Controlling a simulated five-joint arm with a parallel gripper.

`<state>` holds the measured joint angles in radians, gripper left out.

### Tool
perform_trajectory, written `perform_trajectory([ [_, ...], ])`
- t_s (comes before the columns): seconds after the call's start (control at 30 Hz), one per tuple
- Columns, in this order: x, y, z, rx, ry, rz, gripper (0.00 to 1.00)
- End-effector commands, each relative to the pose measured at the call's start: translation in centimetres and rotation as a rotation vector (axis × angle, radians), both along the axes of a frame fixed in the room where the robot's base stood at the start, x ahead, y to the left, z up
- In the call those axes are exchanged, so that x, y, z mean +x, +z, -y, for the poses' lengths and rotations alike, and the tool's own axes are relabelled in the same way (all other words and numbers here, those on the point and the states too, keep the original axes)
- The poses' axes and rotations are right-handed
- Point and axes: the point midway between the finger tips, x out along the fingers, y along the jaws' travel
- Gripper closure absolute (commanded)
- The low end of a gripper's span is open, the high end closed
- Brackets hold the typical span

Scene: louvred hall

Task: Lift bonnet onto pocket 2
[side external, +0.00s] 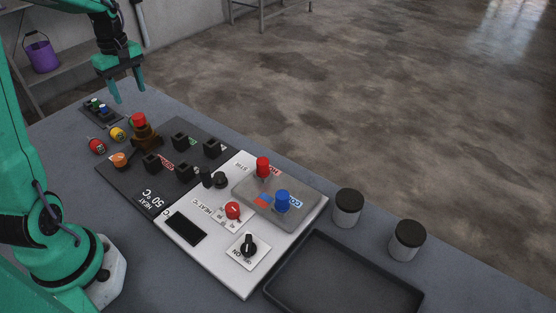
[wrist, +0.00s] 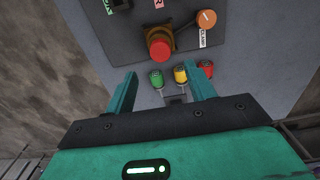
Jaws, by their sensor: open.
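My gripper (side external: 128,93) is open and empty, pointing down above the far left end of the bench. In the wrist view its two fingers (wrist: 161,76) are apart, with green (wrist: 156,80) and yellow (wrist: 180,75) knobs between their tips in the picture. A red-topped brown fitting (side external: 141,130) stands on the dark panel; it also shows in the wrist view (wrist: 159,46). Several black square sockets (side external: 180,141) stand on that panel. I cannot tell which thing is the bonnet or which socket is pocket 2; no number is readable.
A pale control panel (side external: 255,275) carries red and blue levers and dials. Two black-lidded jars (side external: 348,208) and an empty black tray (side external: 345,285) lie to the right. A small dark rack (side external: 98,108) lies near my gripper. A purple bucket (side external: 41,55) stands on a shelf behind.

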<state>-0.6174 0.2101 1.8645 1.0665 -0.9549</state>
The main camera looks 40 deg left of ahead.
Motion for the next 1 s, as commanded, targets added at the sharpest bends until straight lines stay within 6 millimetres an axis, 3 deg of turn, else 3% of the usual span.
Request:
perform_trajectory([
  [1.0, -0.1, -8.6, 0.0, -0.002, -0.001, -0.003, 0.45],
])
